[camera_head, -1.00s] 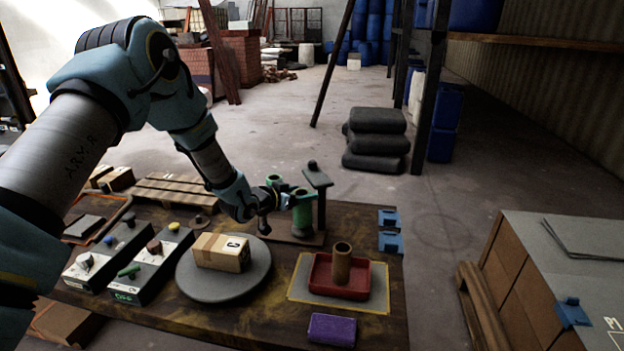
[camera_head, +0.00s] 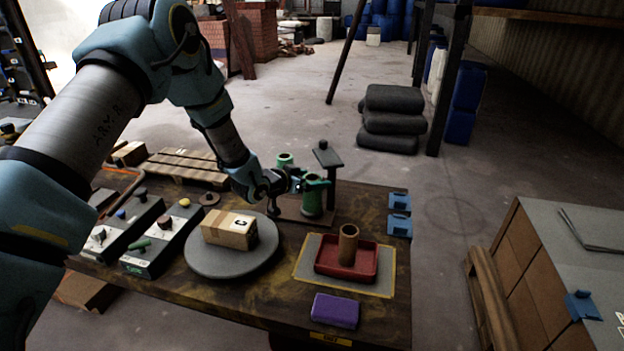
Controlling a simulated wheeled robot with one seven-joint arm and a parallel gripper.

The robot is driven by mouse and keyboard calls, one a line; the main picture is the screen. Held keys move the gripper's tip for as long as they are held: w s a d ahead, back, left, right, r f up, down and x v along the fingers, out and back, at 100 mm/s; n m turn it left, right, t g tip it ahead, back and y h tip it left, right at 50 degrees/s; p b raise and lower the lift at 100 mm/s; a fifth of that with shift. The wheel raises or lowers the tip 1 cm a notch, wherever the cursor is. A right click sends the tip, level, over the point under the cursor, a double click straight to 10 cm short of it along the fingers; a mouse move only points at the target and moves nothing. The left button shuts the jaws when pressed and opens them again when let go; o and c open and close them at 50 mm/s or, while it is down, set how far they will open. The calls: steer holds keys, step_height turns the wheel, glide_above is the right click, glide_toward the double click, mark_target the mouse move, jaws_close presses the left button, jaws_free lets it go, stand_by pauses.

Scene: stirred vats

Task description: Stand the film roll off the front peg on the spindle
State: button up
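A dark green upright roll (camera_head: 312,201), which looks like the film roll, stands at the front of a brown-based rack at the table's back. A second green piece (camera_head: 285,161) shows behind it, and a dark post with a flat top (camera_head: 328,158) rises beside it. My gripper (camera_head: 305,184) is at the front roll's upper part, reaching in from the left. Its fingers blend with the green, so I cannot tell whether they are closed on it. A brown upright cylinder (camera_head: 348,246), perhaps the spindle, stands in a red tray (camera_head: 376,262).
A cardboard box (camera_head: 228,231) sits on a round grey plate (camera_head: 210,266) left of the tray. Control boxes (camera_head: 160,245) stand further left. A purple block (camera_head: 335,310) lies near the front edge. Blue clips (camera_head: 399,225) sit at the right edge.

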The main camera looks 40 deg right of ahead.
steer(key=shift+a+r, duration=0.15)
steer(key=shift+r, duration=0.1)
steer(key=b+v, duration=0.3)
steer(key=v, duration=0.8)
steer(key=shift+a, duration=0.35)
steer(key=w+a+r+n+t+y, duration=0.2)
steer(key=w+a+n+y, duration=0.3)
steer(key=a, duration=0.8)
steer(key=w+a+r+n+t+y, duration=0.1)
steer(key=w+a+n+t+y, duration=0.15)
steer(key=w+a, duration=0.75)
steer(key=s+a+r+n+g+y, duration=0.2)
steer(key=s+a+n, duration=0.2)
steer(key=s+a, duration=0.4)
steer(key=s+a+r+n+g+y, duration=0.2)
steer(key=s+a, duration=0.6)
steer(key=a, duration=0.9)
steer(key=shift+s+n+y, duration=0.2)
steer(key=shift+n+y, duration=0.65)
steer(key=shift+n, duration=0.2)
